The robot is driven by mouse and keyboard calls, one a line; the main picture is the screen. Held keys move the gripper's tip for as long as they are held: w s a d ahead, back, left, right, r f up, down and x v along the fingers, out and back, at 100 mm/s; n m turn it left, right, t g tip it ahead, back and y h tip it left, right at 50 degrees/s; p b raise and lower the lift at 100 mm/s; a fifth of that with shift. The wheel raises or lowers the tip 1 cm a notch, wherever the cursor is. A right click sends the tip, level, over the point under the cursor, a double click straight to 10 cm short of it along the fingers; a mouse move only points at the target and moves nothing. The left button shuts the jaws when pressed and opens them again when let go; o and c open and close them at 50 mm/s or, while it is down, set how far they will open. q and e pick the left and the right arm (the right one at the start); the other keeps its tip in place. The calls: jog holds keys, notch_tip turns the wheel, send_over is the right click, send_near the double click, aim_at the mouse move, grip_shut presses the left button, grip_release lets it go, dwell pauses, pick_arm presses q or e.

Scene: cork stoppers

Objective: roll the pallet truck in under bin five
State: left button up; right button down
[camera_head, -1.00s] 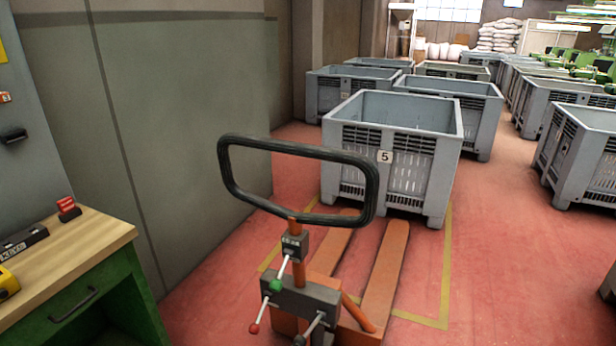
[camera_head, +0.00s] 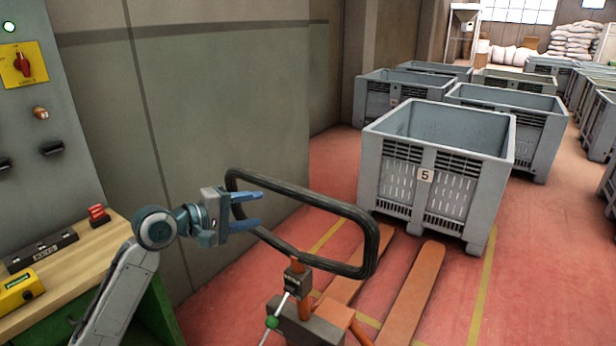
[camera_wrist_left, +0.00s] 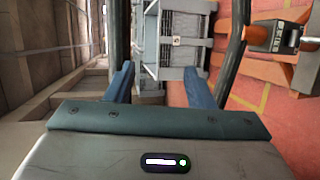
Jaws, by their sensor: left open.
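The orange pallet truck (camera_head: 415,292) stands in front of grey bin five (camera_head: 465,185), which bears a white "5" label. The truck's black loop handle (camera_head: 372,240) stands up at the near end. My left gripper (camera_head: 259,210) is open at the handle's left part, its blue fingers overlapping the loop in the head view. In the left wrist view, bin five (camera_wrist_left: 180,45) shows between the fingers, with handle bars (camera_wrist_left: 232,55) to both sides. My right gripper is out of view.
A wooden-topped bench (camera_head: 75,262) with a yellow device (camera_head: 20,290) and a control panel stand at the left. A grey-green wall (camera_head: 230,130) runs beside the truck. More grey bins (camera_head: 520,115) stand behind bin five. Yellow floor lines (camera_head: 483,290) mark its place; red floor is open at right.

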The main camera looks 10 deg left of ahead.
aim_at(284, 190)
pick_arm(q)
notch_tip(284, 190, up, 6)
jog(key=s+d+h, duration=0.2)
jog(key=d, duration=0.1)
jog(key=p+x, duration=0.1)
jog(key=x, duration=0.1)
jog(key=p+x, duration=0.1)
jog(key=x, duration=0.2)
jog(key=f+p+x, duration=0.1)
jog(key=x, duration=0.2)
jog(key=shift+w, duration=0.25)
jog(key=shift+w+d+f+y, duration=0.35)
jog(key=shift+w+d, duration=0.1)
jog(key=shift+w, duration=0.1)
grip_shut()
